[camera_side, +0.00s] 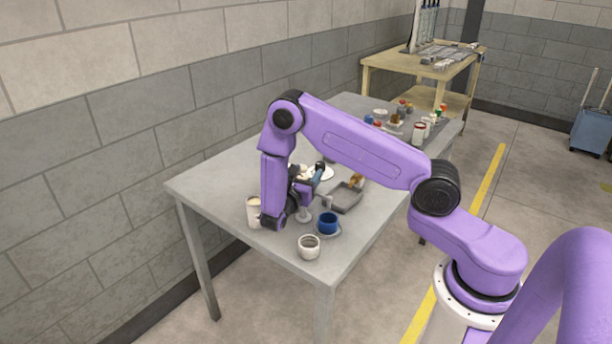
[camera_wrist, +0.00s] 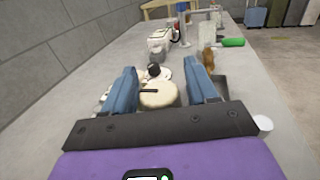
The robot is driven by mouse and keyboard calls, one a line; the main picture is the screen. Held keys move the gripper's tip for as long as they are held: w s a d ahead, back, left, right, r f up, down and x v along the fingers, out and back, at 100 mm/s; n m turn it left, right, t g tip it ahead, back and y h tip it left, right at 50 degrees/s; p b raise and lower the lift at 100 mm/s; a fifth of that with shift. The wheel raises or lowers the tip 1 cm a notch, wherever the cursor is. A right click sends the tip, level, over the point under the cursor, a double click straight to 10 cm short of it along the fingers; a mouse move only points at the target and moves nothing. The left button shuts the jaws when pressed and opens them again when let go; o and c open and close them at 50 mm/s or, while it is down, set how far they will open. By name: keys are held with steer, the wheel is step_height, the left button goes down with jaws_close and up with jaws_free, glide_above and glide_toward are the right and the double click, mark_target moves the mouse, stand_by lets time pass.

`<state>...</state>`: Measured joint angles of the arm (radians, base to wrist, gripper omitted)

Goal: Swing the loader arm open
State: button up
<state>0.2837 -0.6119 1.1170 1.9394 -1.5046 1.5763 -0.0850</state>
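I cannot pick out the loader arm with certainty in either view. My gripper (camera_wrist: 161,68) has two blue fingers, spread wide apart. A round cream-coloured part (camera_wrist: 158,96) with a dark slot shows between them; I cannot tell whether the fingers touch it. Just beyond it is a dark knob (camera_wrist: 154,70) over a white piece. In the side view my gripper (camera_side: 320,170) is low over the grey table (camera_side: 215,180), largely hidden behind my purple forearm, with pale parts beside it.
A white cup (camera_side: 309,247), a blue cup (camera_side: 328,222) and a cream cup (camera_side: 254,212) stand near the table's front. A grey tray (camera_side: 346,198) lies right of my gripper. Jars and bottles (camera_side: 419,133) crowd the far end. A block wall (camera_side: 150,110) runs along the left.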

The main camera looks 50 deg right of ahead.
jaws_close()
steer(key=shift+g, duration=0.3)
steer(key=m+g+y, duration=0.1)
steer(key=m+g, duration=0.2)
steer(key=g, duration=0.2)
steer(key=s+m+g+y, duration=0.1)
steer(key=m+g, duration=0.2)
steer(key=g, duration=0.1)
steer(key=m+g, duration=0.4)
steer(key=g, duration=0.1)
steer(key=shift+s+a+g+y, duration=0.25)
steer(key=shift+s+g+y, duration=0.05)
steer(key=shift+s+y, duration=0.1)
steer(key=shift+m, duration=0.3)
steer(key=shift+o, duration=1.2)
jaws_free()
